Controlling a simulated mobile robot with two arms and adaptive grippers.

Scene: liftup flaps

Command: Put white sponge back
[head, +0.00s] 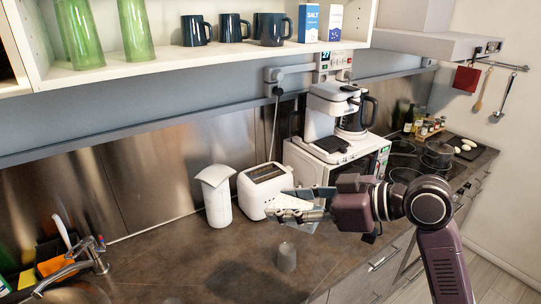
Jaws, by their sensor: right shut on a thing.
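My right gripper (303,207) reaches in from the right, above the counter and in front of the toaster. It is shut on a pale, flat piece that looks like the white sponge (288,202); the fingers hide part of it. The sponge is held clear of the countertop (190,258). At the far left, by the sink, a dark holder (50,250) contains an orange item (54,264) and a brush with a white handle (61,231). My left gripper is not in view.
A metal tap (75,265) stands by the sink. A white canister (217,200) and white toaster (263,188) stand behind the gripper. A shelf (180,58) with mugs and green glasses overhangs. The counter left of the cup is clear.

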